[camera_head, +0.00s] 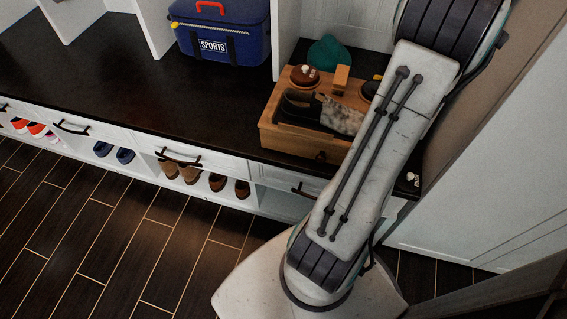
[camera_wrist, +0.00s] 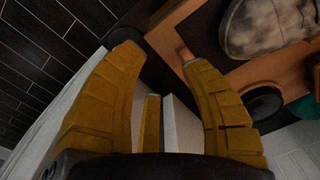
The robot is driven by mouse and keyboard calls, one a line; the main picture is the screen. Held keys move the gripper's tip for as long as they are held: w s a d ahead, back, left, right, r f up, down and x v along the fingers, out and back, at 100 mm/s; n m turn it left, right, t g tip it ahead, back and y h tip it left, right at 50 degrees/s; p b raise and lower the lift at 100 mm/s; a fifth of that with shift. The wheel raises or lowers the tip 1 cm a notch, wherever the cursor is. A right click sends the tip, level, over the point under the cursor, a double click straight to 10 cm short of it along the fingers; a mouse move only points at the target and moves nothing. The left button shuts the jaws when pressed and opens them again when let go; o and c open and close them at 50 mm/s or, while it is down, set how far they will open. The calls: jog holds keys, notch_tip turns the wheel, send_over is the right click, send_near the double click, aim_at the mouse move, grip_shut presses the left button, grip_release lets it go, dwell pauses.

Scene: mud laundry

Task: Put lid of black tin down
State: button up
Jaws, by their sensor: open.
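My gripper (camera_wrist: 158,58) is open in the wrist view, its two yellow-brown fingers spread apart beside the wooden shoe-care box. A dark, rounded shape (camera_wrist: 126,36) shows by the left fingertip, against the dark counter; I cannot tell whether it is the lid of the black tin. A round black tin (camera_wrist: 265,103) shows at the wooden box, right of the right finger. In the head view a black round piece (camera_head: 371,89) in the box is partly covered by my arm. My gripper is hidden there.
The wooden box (camera_head: 281,138) stands on the dark counter (camera_head: 150,98). It holds a brown tin (camera_head: 305,76), a dark brush (camera_head: 299,105) and a fluffy grey-white piece (camera_head: 342,115). A teal item (camera_head: 328,51) is behind it. A blue sports bag (camera_head: 222,32) stands left; counter between is clear.

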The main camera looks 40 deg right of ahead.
jog(key=w+a+r+n, duration=0.2)
jog(key=w+a+n, duration=0.15)
jog(key=a, duration=0.35)
jog(key=w+a+r+n+t, duration=0.1)
jog(key=w+a+r+n, duration=0.1)
jog(key=w+a+r, duration=0.3)
jog(key=w+a+n, duration=0.3)
jog(key=a, duration=0.5)
jog(key=s+a+r+n, duration=0.1)
jog(key=s+a+n, duration=0.1)
jog(key=a, duration=0.6)
jog(key=s+a+r+n+t, duration=0.1)
jog(key=s+a+n, duration=0.2)
jog(key=a+n, duration=0.2)
jog(key=a, duration=0.3)
jog(key=shift+a, duration=0.15)
jog(key=shift+r, duration=0.1)
